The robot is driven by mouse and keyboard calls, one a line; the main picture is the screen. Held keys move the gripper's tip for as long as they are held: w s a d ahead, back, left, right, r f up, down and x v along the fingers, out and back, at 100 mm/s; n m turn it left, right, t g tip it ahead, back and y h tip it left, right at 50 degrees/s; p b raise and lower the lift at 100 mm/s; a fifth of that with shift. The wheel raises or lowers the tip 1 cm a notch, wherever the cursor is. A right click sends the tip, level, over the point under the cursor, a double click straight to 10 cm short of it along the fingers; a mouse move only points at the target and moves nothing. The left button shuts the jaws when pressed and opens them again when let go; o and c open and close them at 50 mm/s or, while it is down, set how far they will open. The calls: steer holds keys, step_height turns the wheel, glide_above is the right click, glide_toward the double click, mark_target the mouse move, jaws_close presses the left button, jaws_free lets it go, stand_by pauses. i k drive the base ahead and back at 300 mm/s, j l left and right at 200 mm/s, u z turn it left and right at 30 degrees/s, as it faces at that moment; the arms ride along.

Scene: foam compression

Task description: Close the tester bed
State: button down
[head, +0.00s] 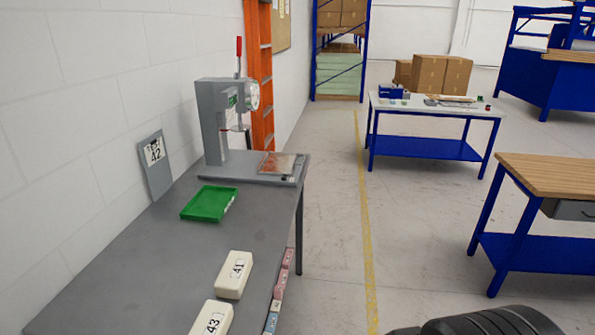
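The grey tester (213,120) stands at the far end of the grey table, with a round dial (252,95) and a red-tipped lever (239,50) pointing up. Its bed (282,165), a flat plate with a reddish-brown and grey top, sits on the base to the right of the column. The bed appears slid out from under the press head, near the table's right edge. Whether anything lies on it is too small to tell. My gripper is not in view; only a dark rounded part, probably mine, shows at the bottom right.
An empty green tray (209,203) lies before the tester. Cream blocks marked 41 (235,275) and 43 (212,319) lie nearer. A board marked 42 (155,165) leans against the wall. Pink and blue pieces line the table's right edge. The aisle floor (335,230) is clear.

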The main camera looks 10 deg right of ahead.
mark_target(273, 164)
steer(key=i+l+u, duration=0.15)
steer(key=i, duration=0.5)
steer(key=i+l+u, duration=0.2)
steer(key=i, duration=0.4)
steer(key=i+l+u, duration=0.15)
steer(key=i+l, duration=0.3)
steer(key=i, duration=0.15)
steer(key=i+l+u, duration=0.2)
steer(key=i+l, duration=0.25)
steer(key=i, duration=0.15)
